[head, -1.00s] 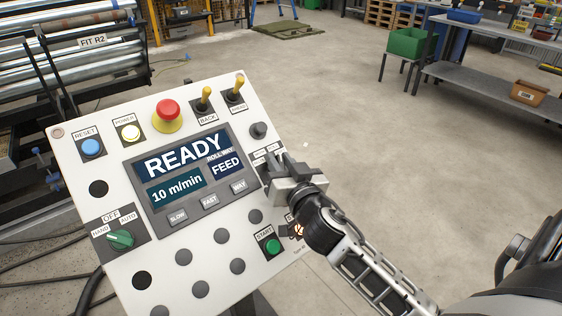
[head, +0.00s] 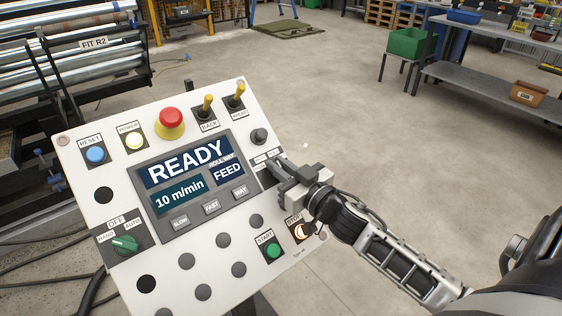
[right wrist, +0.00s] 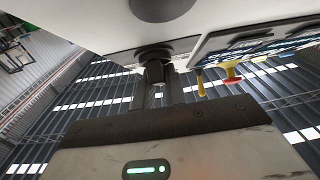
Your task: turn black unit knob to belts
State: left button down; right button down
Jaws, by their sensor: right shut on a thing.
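The white control panel (head: 75,165) is tilted and fills the left half of the head view. The black unit knob (head: 267,171) sits right of the screen; my gripper hides most of it and its labels are too small to read. It shows as a dark knob against the panel in the right wrist view (right wrist: 153,50). My right gripper (head: 277,170) is shut on the knob. Which way the knob points cannot be told. The screen (head: 186,172) reads READY, ROLL WAY FEED and 10 m/min. My left gripper is out of view.
A red mushroom button (head: 171,118) and yellow levers stand along the top.

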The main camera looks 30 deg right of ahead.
jog(key=n+y, duration=0.1)
jog(key=n+y+p, duration=0.1)
jog(key=shift+s+f+n+g, duration=0.1)
jog(key=shift+f+n+g, duration=0.2)
jog(key=shift+g, duration=0.1)
jog(key=n+g+y+p, duration=0.2)
jog(key=n+y, duration=0.2)
jog(key=n, duration=0.1)
jog(key=shift+r, duration=0.1)
jog(key=shift+n+g+y, duration=0.6)
jog(key=shift+n+g, duration=0.1)
jog(key=shift+n, duration=0.5)
jog(key=n+g+y, duration=0.1)
jog(key=n+g, duration=0.1)
jog(key=shift+n, duration=0.3)
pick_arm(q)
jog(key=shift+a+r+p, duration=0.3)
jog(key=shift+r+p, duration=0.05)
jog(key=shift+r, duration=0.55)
pick_arm(e)
jog(key=shift+n+g+y, duration=0.5)
jog(key=shift+n+g, duration=0.3)
jog(key=shift+n, duration=0.2)
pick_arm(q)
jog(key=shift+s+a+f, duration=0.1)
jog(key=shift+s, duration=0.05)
pick_arm(e)
jog(key=shift+s+f, duration=0.1)
jog(key=shift+f, duration=0.1)
